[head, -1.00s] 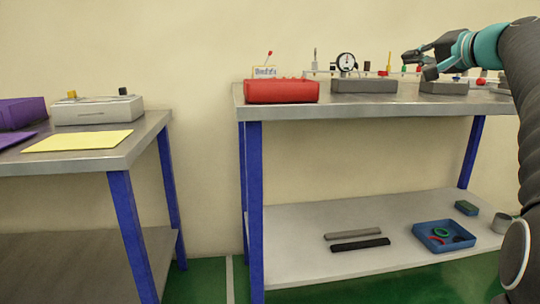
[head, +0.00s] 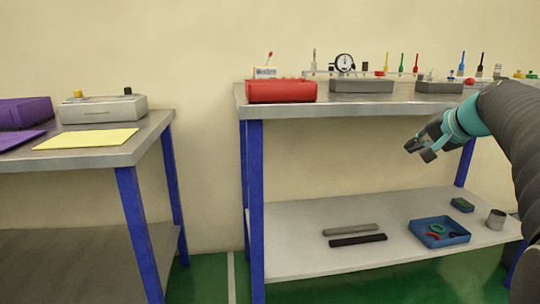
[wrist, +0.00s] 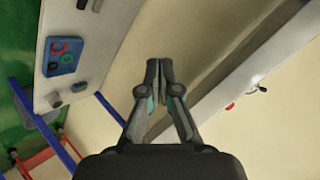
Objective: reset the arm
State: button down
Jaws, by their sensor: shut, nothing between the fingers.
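My gripper (head: 418,149) hangs in the air in front of the right workbench, below the level of its top and above its lower shelf. In the wrist view my gripper (wrist: 159,66) has its two fingers together with nothing between them. It touches nothing that I can see. My arm comes in from the right edge of the head view and bends down to the left.
The right workbench top (head: 375,104) holds a red box (head: 281,91), a round gauge (head: 345,62) and grey blocks. Its lower shelf (head: 300,228) bears a blue tray (head: 439,243) and dark bars. A left bench (head: 75,154) carries a yellow sheet (head: 87,139).

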jog(key=s+a+f+n+g+p, duration=0.1)
jog(key=s+a+f+n+p, duration=0.2)
jog(key=s+a, duration=0.3)
jog(key=s+a+f+n+g+h+p, duration=0.1)
jog(key=s+a+f, duration=0.5)
jog(key=s, duration=0.8)
jog(key=s+a+f+n+g+h+p, duration=0.1)
jog(key=s+a+f+n+g+p, duration=0.2)
jog(key=s, duration=0.7)
jog(key=a+f+n+p, duration=0.1)
jog(key=a+f, duration=0.1)
jog(key=a, duration=0.1)
jog(key=shift+s+a+n+p, duration=0.15)
jog(key=shift+s+n+p, duration=0.15)
jog(key=shift+s+p, duration=0.1)
dwell(0.4)
